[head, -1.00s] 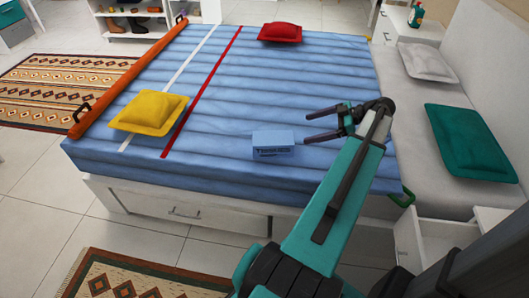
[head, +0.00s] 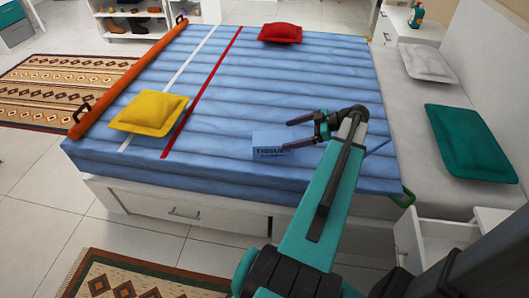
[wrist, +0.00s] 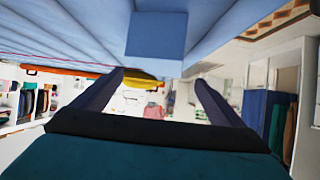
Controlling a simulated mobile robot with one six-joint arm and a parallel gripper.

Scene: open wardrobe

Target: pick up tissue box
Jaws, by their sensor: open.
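The blue tissue box (head: 268,144) with dark lettering sits on the blue striped bed (head: 220,110), near its front edge. In the wrist view the tissue box (wrist: 157,35) shows as a plain blue block at the top centre, beyond the fingertips. My gripper (head: 294,134) is open at the right of the box, its fingers pointing left. In the head view one finger overlaps the box's right end; I cannot tell whether it touches. In the wrist view the two fingers (wrist: 158,85) are spread with nothing between them.
A yellow pillow (head: 149,113) and a red pillow (head: 280,33) lie on the bed. A green pillow (head: 470,142) and a white pillow (head: 427,62) lie at the right. An orange roll (head: 130,78) runs along the left edge. An open drawer (head: 445,240) stands at lower right.

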